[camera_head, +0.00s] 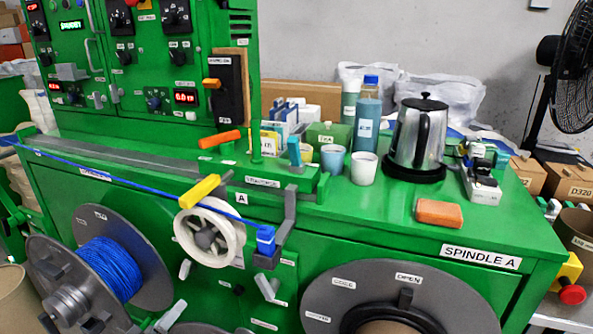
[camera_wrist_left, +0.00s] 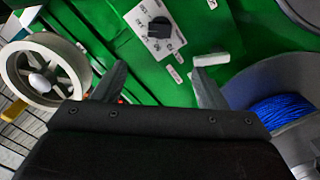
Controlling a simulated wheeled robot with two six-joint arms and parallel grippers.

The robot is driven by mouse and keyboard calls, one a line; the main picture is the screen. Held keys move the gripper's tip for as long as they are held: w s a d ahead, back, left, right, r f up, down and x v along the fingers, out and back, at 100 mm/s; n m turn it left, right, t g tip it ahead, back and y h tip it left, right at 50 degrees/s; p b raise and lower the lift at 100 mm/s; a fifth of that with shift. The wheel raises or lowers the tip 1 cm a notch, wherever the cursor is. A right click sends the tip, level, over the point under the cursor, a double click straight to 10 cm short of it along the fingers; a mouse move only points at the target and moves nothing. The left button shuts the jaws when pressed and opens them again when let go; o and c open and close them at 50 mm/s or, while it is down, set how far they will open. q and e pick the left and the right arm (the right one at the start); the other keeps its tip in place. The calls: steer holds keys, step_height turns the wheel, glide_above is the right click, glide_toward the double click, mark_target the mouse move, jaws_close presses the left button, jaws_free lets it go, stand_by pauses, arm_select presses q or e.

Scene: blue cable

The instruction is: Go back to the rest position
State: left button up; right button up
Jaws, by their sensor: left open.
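My left gripper (camera_head: 138,318) is low at the bottom edge of the head view, in front of the green machine between the blue cable spool and the white wheel. In the left wrist view its two grey fingers (camera_wrist_left: 158,88) are apart with nothing between them. A blue cable (camera_head: 140,185) runs from the left edge across the bench front, over the white pulley wheel (camera_head: 208,232), to a blue block (camera_head: 265,236) at a grey bracket. More blue cable is wound on the grey spool (camera_head: 110,268); it also shows in the left wrist view (camera_wrist_left: 275,112). My right gripper is not in view.
The green bench (camera_head: 370,215) carries a kettle (camera_head: 419,140), cups, bottles and an orange sponge (camera_head: 439,213). A large grey reel (camera_head: 400,290) is below right. Handles stick out from the front panel; a knob plate (camera_wrist_left: 155,30) faces my left wrist.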

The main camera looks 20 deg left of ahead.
arm_select(q)
steer(key=s+a+f+m+g+y+p, duration=0.1)
steer(key=s+a+f+g+y+p, duration=0.25)
steer(key=f, duration=0.85)
steer(key=s+f+m+g+p, duration=0.25)
steer(key=s+f+g, duration=0.35)
steer(key=f, duration=0.6)
steer(key=s+d+f+m+g+p, duration=0.1)
steer(key=s+d+f, duration=0.3)
steer(key=s, duration=0.5)
steer(key=s+d+f+m+g+h+p, duration=0.1)
steer(key=s+d+f+m+g+p, duration=0.1)
steer(key=s, duration=0.6)
steer(key=s+d+f+m+g+p, duration=0.2)
steer(key=s+d+f, duration=0.4)
steer(key=s, duration=0.3)
steer(key=shift+s+d+f+g+p, duration=0.35)
steer(key=shift+f+g+p, duration=0.25)
steer(key=shift+g, duration=0.55)
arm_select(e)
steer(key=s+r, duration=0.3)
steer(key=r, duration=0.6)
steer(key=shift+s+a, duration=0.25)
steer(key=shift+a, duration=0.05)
arm_select(q)
steer(key=shift+f, duration=0.1)
